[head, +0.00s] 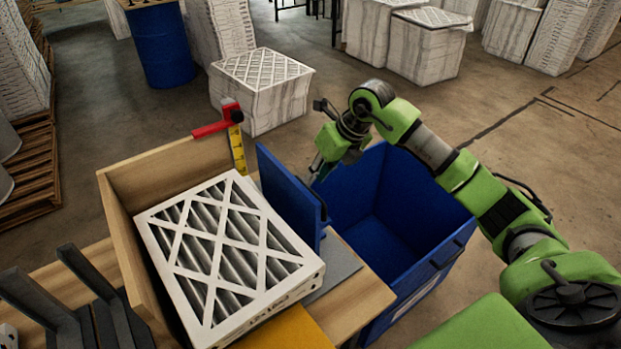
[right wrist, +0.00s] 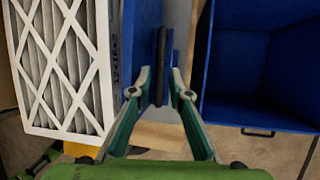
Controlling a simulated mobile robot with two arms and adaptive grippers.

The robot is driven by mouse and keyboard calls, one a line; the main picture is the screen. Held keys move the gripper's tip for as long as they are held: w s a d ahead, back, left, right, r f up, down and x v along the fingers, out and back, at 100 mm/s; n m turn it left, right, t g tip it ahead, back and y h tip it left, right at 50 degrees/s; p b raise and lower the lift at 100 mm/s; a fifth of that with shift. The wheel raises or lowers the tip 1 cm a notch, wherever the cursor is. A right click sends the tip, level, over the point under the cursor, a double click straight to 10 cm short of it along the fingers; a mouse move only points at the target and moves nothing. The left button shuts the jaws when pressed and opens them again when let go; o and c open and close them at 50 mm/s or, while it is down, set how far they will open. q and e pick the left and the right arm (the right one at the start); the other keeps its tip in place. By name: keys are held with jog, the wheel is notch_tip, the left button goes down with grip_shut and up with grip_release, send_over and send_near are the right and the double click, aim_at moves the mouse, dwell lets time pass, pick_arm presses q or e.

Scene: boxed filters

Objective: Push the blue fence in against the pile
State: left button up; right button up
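The pile shows as a white-framed pleated filter (head: 232,255) lying in a wooden tray (head: 150,180); how many lie under it is hidden. The blue fence (head: 285,195) stands upright along the filter's right side. In the head view the right gripper (head: 318,168) is partly hidden by the fence. My left gripper is not seen.
A blue bin (head: 400,215) stands close to the right of the fence, beneath my right arm. A red and yellow measuring post (head: 236,145) rises at the tray's far corner. Black upright brackets (head: 95,285) stand at left. Filter stacks (head: 262,90) and a blue drum (head: 162,45) stand behind.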

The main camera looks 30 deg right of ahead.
aim_at(295, 196)
jog(key=x, duration=0.3)
jog(key=shift+f+p, duration=0.2)
jog(key=shift+p, duration=0.15)
jog(key=shift+w+a+f, duration=0.1)
jog(key=shift+w+f, duration=0.05)
jog(key=shift+f, duration=0.15)
grip_shut()
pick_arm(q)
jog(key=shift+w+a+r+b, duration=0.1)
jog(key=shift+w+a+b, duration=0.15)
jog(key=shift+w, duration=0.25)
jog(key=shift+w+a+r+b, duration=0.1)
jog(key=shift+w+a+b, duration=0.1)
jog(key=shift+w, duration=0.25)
pick_arm(e)
jog(key=s+a, duration=0.1)
jog(key=a, duration=0.7)
jog(key=shift+s, duration=0.1)
grip_release()
jog(key=shift+a, duration=0.1)
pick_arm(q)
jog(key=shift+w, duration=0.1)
pick_arm(e)
jog(key=shift+r, duration=0.1)
